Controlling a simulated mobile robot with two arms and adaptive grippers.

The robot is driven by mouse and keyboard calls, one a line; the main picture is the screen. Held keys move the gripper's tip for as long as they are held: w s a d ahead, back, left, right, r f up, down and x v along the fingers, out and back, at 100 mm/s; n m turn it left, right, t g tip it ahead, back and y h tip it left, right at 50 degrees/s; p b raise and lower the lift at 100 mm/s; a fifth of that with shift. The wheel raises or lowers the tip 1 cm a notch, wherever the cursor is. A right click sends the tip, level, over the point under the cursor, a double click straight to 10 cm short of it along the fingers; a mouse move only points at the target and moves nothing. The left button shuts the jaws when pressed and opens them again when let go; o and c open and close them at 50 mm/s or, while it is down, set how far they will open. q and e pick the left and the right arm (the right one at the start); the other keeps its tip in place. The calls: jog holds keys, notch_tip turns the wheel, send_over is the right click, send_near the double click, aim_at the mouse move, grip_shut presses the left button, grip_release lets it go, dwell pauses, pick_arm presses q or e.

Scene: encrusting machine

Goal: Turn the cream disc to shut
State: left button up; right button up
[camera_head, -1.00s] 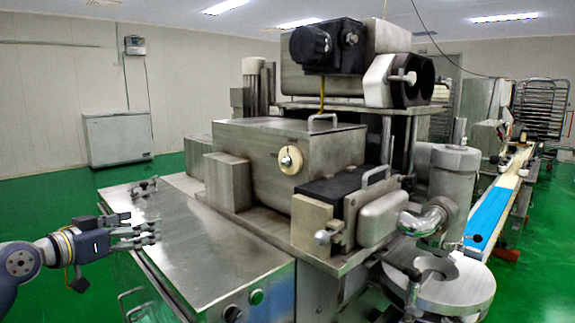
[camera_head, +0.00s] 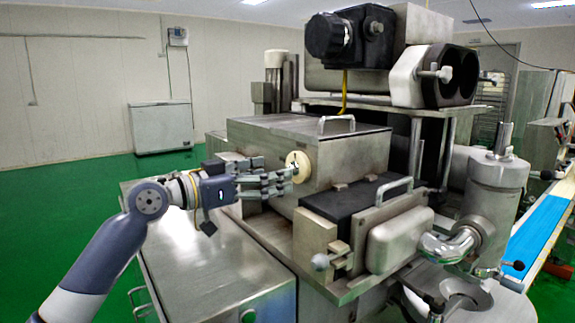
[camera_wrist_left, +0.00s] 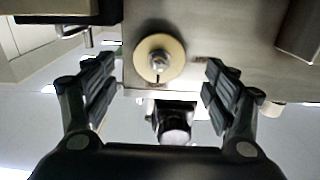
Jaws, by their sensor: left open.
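The cream disc (camera_head: 298,166) is mounted on the side face of the steel housing (camera_head: 342,160). In the head view my left gripper (camera_head: 290,181) reaches in from the left, with its fingertips beside the disc. In the left wrist view the disc (camera_wrist_left: 160,58) is round, with a metal bolt at its centre and a small dark mark below it. My left gripper (camera_wrist_left: 158,85) is open there, with one finger on either side of the disc and clear gaps. The fingers do not touch it. My right gripper is in neither view.
A black-topped block with a handle (camera_head: 352,198) stands right of the disc. The flat steel cabinet top (camera_head: 205,250) lies below my left arm. A black motor unit (camera_head: 348,38) sits above the housing. Open green floor (camera_head: 60,215) lies to the left.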

aim_at(295, 170)
pick_arm(q)
jog(key=p+x, duration=0.1)
jog(key=x, duration=0.3)
jog(key=shift+w+d, duration=0.15)
jog(key=shift+d, duration=0.2)
jog(key=shift+w+d+f, duration=0.1)
jog(key=shift+w+d, duration=0.05)
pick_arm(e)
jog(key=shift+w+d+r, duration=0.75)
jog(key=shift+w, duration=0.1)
pick_arm(q)
jog(key=shift+c, duration=0.3)
jog(key=c, duration=0.9)
jog(key=shift+c, duration=0.5)
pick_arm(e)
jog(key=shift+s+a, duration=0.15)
